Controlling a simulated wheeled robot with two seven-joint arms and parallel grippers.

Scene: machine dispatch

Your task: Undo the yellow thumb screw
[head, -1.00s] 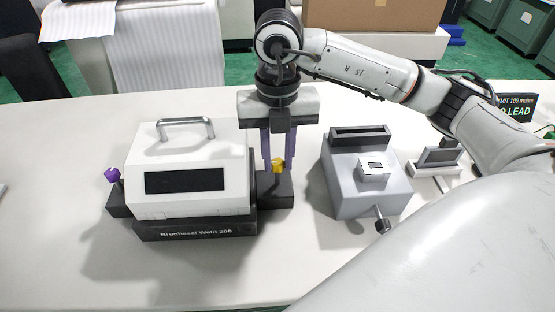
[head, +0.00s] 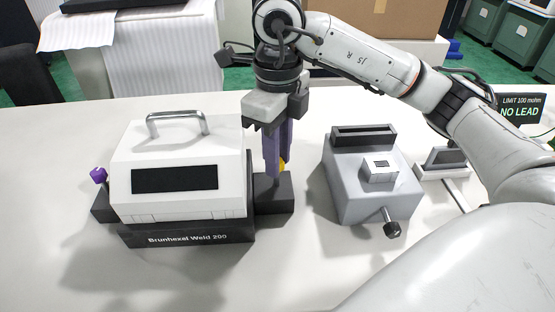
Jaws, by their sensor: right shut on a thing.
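The yellow thumb screw (head: 282,165) stands on the dark ledge at the right side of the white machine (head: 140,160), labelled "Brunhexel Weld 200". My right gripper (head: 275,172) points down from above with purple fingers shut on the screw. The fingers hide most of it; only a yellow sliver shows at their right edge. A purple thumb screw (head: 99,175) stands on the machine's left ledge, with nothing touching it. My left gripper is not in view.
A grey box with a lever (head: 345,185) stands right of the machine. Further right are a small grey device (head: 445,160) and a display (head: 520,107) reading "LIMIT 100 mohm NO LEAD". A cardboard box (head: 385,15) is behind. The table front (head: 200,285) is clear.

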